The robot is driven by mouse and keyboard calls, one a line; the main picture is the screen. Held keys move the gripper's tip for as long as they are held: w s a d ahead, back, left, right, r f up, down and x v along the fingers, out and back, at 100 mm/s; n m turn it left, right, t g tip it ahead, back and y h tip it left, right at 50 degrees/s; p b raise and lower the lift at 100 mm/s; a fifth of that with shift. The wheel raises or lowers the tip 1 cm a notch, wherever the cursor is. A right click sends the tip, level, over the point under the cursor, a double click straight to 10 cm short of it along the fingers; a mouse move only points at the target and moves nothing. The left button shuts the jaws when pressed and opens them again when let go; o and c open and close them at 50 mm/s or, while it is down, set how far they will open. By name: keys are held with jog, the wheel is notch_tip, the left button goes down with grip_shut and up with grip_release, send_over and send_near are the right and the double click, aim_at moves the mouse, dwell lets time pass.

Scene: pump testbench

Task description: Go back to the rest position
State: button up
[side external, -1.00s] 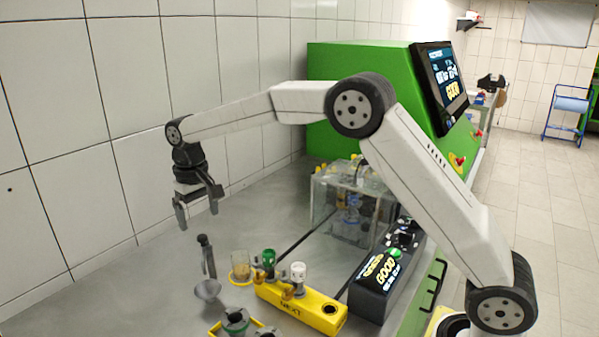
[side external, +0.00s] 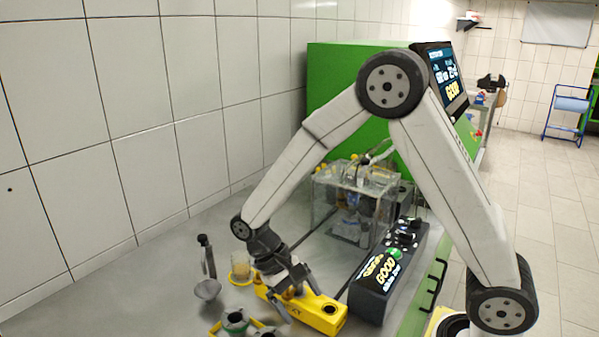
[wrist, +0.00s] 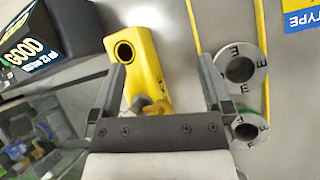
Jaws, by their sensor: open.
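My gripper (side external: 292,290) is low over the yellow block (side external: 328,312) on the bench, with its fingers apart. In the wrist view my gripper (wrist: 161,75) shows two separated fingers, with the yellow block (wrist: 147,62) lying between and beyond them. The block has one round dark hole at its far end. A small brass-coloured fitting (wrist: 158,108) on the block shows just ahead of the gripper body. In the side view my gripper hides much of the block's left part. I cannot tell whether the fingers touch anything on it.
Grey ring-shaped parts (wrist: 240,68) stand beside my gripper, in a yellow-edged holder. A dark control box (side external: 385,275) reading GOOD stands right of the block. A clear case (side external: 350,205) is behind.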

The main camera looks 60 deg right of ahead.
jog(key=d+t, duration=0.1)
jog(key=t, duration=0.1)
jog(key=s+d+r+n+t, duration=0.1)
jog(key=t, duration=0.1)
jog(key=d+t+y, duration=0.1)
jog(key=t, duration=0.1)
jog(key=shift+s+d+r+n+t, duration=0.15)
jog(key=shift+s+d+n+t, duration=0.15)
jog(key=shift+s+n, duration=0.1)
jog(key=shift+s+d+r+n+t, duration=0.15)
jog(key=shift+d+r+n+t, duration=0.15)
jog(key=shift+t, duration=0.4)
jog(key=shift+s+d+r+n+t, duration=0.1)
jog(key=shift+d+r+n+t, duration=0.15)
jog(key=shift+t, duration=0.45)
jog(key=shift+f, duration=0.1)
